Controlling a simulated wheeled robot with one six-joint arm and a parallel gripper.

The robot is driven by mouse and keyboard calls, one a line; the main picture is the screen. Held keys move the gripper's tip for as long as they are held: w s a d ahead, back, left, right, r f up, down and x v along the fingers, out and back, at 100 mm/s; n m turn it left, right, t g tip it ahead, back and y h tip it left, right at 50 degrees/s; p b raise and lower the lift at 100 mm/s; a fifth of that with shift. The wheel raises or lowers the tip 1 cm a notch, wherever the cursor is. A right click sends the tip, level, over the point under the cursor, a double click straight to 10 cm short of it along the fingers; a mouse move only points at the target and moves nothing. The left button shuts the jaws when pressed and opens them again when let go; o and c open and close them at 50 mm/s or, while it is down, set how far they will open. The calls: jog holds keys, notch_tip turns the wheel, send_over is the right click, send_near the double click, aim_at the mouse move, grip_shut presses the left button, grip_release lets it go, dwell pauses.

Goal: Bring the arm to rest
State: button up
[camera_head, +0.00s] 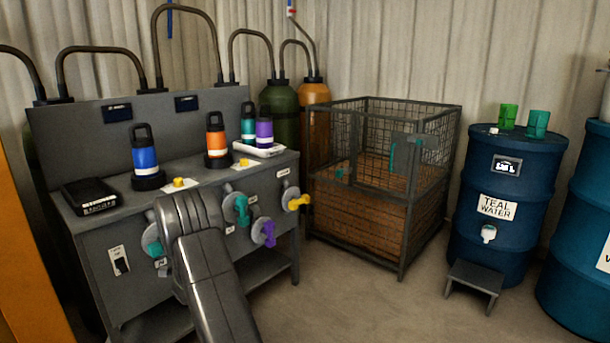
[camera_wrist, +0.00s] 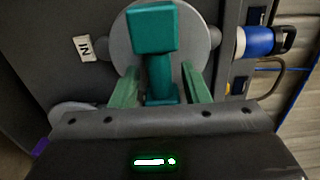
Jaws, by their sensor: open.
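My gripper (camera_wrist: 159,70) is open, with its two green fingers on either side of a teal valve handle (camera_wrist: 152,30). I see gaps between the fingers and the handle's stem. The handle sits on a round grey disc (camera_wrist: 198,42) on the grey panel, beside an "IN" label (camera_wrist: 83,47). In the head view my grey arm (camera_head: 203,262) reaches low towards the front of the bench (camera_head: 95,255) and hides the gripper. A grey disc (camera_head: 151,238) shows partly behind the arm.
Another teal handle (camera_head: 242,210), a purple handle (camera_head: 267,232) and a yellow handle (camera_head: 298,202) stick out of the bench front. A blue bottle (camera_head: 144,158) stands on top. A wire cage (camera_head: 375,213) and a teal water drum (camera_head: 503,235) stand right, beyond open floor (camera_head: 360,300).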

jog(key=shift+w+a+f, duration=0.1)
jog(key=shift+w+a, duration=0.15)
jog(key=n, duration=0.2)
jog(key=n+b, duration=0.1)
jog(key=n, duration=0.2)
jog(key=shift+s+r+n+b, duration=0.1)
jog(key=shift+r+n+b, duration=0.2)
